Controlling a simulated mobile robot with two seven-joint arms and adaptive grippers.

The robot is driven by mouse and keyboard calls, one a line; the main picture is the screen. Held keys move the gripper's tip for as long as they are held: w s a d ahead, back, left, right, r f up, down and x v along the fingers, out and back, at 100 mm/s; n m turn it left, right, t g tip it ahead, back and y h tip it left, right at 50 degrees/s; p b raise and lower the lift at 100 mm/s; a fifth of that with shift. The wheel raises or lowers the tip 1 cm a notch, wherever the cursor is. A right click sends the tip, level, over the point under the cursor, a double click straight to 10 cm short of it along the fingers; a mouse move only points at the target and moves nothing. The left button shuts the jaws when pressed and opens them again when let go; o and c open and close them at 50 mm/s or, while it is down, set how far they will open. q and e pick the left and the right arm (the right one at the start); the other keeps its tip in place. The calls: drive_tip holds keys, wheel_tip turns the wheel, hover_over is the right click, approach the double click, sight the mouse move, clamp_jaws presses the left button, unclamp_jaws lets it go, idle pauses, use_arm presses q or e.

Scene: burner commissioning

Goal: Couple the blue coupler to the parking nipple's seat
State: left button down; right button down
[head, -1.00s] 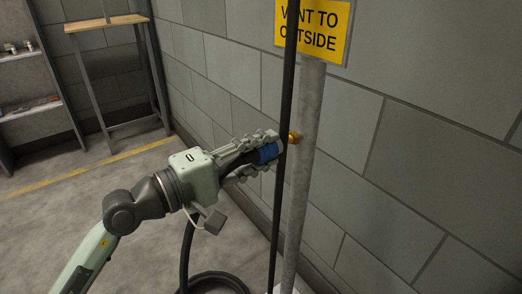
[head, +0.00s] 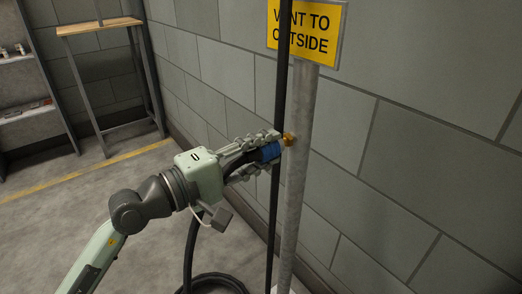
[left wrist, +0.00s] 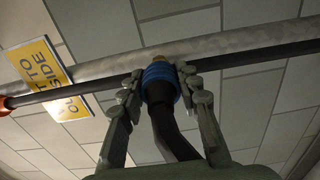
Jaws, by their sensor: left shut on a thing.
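My left gripper (head: 264,152) is shut on the blue coupler (head: 269,153), which sits on the end of a black hose. The coupler (left wrist: 160,80) also shows between the fingers in the left wrist view. The brass parking nipple (head: 288,139) sticks out of the grey post, just right of the coupler. In the left wrist view a bit of the nipple (left wrist: 154,60) shows straight beyond the coupler's front end. The coupler's front rim and the nipple's seat are hidden, so I cannot tell whether they touch. My right gripper is out of view.
A thin black upright line (head: 279,100) runs close to the grey post (head: 299,130) and the fingertips. A yellow sign (head: 310,33) is on the post above. The block wall stands behind. Black hose (head: 216,278) lies coiled on the floor. A wooden-topped stand (head: 98,26) is far left.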

use_arm(q)
drive_tip(key=shift+w+d, duration=0.35)
drive_tip(key=shift+d, duration=0.1)
